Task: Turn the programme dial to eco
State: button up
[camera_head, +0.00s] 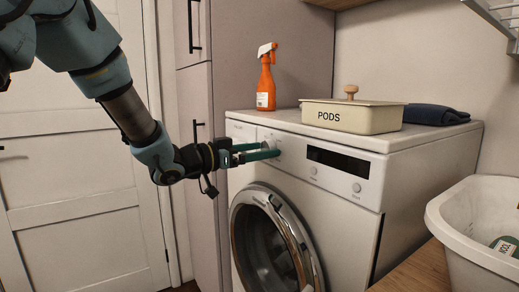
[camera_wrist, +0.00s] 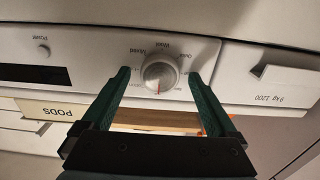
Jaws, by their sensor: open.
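The programme dial (camera_wrist: 160,74) is a round silver-white knob on the white control panel of the washing machine (camera_head: 352,193). In the wrist view a red mark shows on its lower edge. Printed words ring it upside down, with "Mixed", "Wool" and "Quick" along the top; the other labels are too small or hidden to read. My gripper (camera_wrist: 159,76) is open, with one green finger on each side of the dial and a visible gap to it. In the head view my gripper (camera_head: 276,149) reaches the panel from the left, and its fingers mostly hide the dial.
An orange spray bottle (camera_head: 265,85), a cream PODS box (camera_head: 364,119) and a dark folded cloth (camera_head: 435,114) stand on the machine top. A dark display (camera_head: 338,161) and small buttons lie right of the dial. A white basket (camera_head: 470,225) stands at right.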

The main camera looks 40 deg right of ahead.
jog(key=shift+c, duration=0.2)
jog(key=c, duration=1.3)
